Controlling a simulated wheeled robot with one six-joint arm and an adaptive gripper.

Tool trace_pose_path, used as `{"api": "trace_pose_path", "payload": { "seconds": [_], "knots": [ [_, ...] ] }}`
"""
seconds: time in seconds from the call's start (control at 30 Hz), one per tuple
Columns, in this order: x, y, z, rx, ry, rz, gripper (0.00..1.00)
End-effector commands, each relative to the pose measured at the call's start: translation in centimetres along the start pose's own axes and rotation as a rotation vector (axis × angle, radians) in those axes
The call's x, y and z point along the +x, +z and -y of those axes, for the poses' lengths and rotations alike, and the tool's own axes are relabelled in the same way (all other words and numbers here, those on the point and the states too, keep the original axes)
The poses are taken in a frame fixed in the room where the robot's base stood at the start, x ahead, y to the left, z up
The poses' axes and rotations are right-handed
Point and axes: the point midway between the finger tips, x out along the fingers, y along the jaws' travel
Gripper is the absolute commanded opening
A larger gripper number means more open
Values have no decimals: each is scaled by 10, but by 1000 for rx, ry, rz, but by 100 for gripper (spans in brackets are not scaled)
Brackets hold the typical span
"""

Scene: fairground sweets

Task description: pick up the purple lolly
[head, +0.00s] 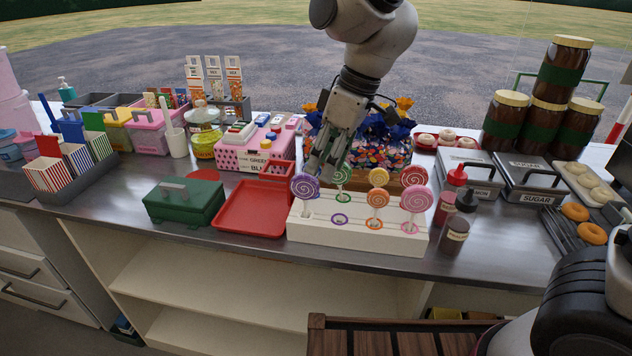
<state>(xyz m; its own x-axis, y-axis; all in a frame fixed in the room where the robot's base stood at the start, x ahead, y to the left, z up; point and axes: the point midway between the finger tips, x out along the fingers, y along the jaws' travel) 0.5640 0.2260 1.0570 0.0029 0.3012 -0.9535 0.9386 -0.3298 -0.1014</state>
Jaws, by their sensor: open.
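The purple lolly (304,187) is a round swirled disc standing upright at the back left of the white lolly stand (352,242). My gripper (322,172) is open and reaches down from above, just behind and right of the purple lolly's disc. I cannot tell from this view whether its fingers touch it. The green lolly (342,173) stands close on the right of the fingers.
A red tray (252,212) and a dark green box (184,204) lie left of the stand. Sauce bottles (454,235) stand close on its right. A wooden crate of wrapped sweets (385,178) is behind it. Stacked jars (505,120) rise at the back right.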

Motion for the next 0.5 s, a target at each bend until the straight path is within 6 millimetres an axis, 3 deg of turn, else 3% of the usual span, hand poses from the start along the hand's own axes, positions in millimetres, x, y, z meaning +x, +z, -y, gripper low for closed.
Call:
{"api": "trace_pose_path", "payload": {
  "seconds": [0.13, 0.33, 0.5],
  "knots": [
    [-9, -25, -4, -125, 16, -80, 41],
    [-5, -28, -5, -217, 27, -93, 41],
    [14, -30, -6, -223, 26, -90, 41]
  ]
}}
